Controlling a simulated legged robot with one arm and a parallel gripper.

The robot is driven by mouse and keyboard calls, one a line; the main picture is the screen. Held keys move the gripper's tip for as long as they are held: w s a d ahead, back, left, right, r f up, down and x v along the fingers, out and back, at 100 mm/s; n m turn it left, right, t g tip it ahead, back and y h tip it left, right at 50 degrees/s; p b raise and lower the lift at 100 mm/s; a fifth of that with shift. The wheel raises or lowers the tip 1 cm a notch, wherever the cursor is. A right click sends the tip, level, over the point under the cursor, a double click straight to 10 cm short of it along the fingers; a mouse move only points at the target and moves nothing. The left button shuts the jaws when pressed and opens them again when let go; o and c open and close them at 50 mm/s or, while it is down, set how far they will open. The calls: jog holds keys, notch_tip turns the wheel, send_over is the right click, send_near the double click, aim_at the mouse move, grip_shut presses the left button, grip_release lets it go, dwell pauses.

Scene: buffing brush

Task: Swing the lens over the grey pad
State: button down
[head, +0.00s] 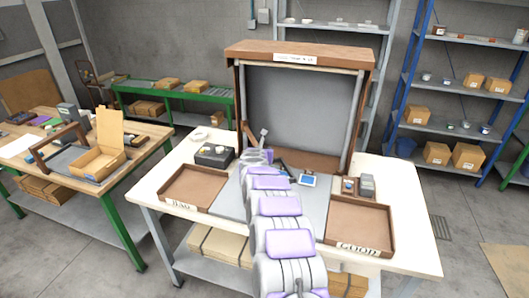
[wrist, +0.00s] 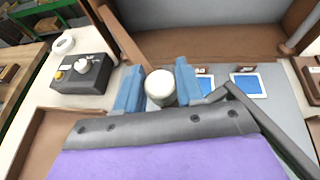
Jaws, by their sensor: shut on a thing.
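In the wrist view the two blue fingers of my gripper (wrist: 158,82) stand on either side of a pale, round-topped cylinder (wrist: 160,90) and hold it. What it joins below is hidden by my gripper. A slanting brown bar (wrist: 122,34) rises just behind it; I cannot tell whether they are joined. In the head view my gripper is small and partly hidden by my arm, near the front of the brown-framed booth. The grey pad (head: 316,207) lies flat on the table under and beside my arm, and its right part shows in the wrist view. I cannot make out a lens.
A black control box (head: 214,155) with a white knob stands left of my gripper. Brown trays labelled BAD (head: 193,207) and GOOD (head: 359,248) flank the pad. The booth's grey back panel (head: 300,110) stands behind.

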jog(key=shift+a, duration=0.3)
jog(key=c, duration=1)
grip_release()
jog(key=shift+c, duration=0.2)
jog(key=shift+o, duration=1.3)
jog(key=shift+a, duration=0.25)
jog(key=shift+d, duration=0.3)
jog(key=b+v, duration=0.3)
jog(key=v, duration=1.4)
jog(key=shift+s+f, duration=0.15)
jog(key=shift+s, duration=0.05)
jog(key=shift+a, duration=0.15)
